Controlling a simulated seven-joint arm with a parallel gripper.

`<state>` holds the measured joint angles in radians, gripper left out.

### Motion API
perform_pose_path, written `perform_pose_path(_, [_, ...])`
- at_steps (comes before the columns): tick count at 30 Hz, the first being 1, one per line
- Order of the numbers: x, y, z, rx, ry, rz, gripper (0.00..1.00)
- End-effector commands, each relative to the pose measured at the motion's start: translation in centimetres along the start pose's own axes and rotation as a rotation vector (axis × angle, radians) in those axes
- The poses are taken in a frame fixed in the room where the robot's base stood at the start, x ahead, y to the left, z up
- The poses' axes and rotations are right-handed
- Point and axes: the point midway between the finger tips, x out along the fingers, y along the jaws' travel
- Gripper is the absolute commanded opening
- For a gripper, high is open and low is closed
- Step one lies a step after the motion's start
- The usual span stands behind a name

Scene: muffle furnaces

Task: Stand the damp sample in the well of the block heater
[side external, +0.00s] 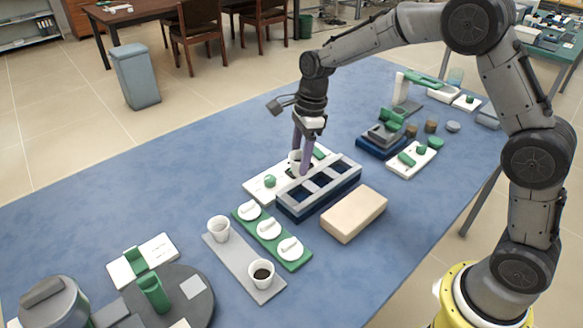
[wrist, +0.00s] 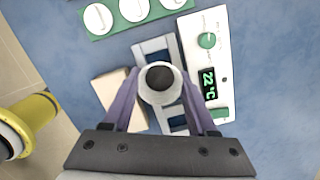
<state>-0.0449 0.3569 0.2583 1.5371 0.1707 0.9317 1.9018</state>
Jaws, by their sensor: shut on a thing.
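My gripper (side external: 302,158), with purple fingers, is shut on a white cup (side external: 294,157) with dark contents. In the wrist view the cup (wrist: 160,83) sits between the two fingers (wrist: 160,100), seen from above with its dark contents in the middle. The cup is over the grey and dark blue block (side external: 320,190) with square wells; it also shows below the cup in the wrist view (wrist: 150,47). A white panel (wrist: 208,65) with a green knob and a display reading 22 °C lies alongside the block. I cannot tell whether the cup touches the block.
A tan block (side external: 355,213) lies right of the heater block. A green strip (side external: 272,238) with three white discs and a grey tray (side external: 243,268) with two white cups, one with dark contents, lie in front. More equipment (side external: 385,135) stands behind.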

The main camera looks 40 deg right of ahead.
Motion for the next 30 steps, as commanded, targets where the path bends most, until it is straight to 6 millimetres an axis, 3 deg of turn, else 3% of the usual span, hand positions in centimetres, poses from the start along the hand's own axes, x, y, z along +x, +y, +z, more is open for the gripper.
perform_pose_path(18, [4.8, -0.1, -1.1, 0.008, 0.002, 0.002, 0.03])
perform_pose_path(30, [5.8, -0.1, -1.2, 0.009, 0.001, 0.0, 0.03])
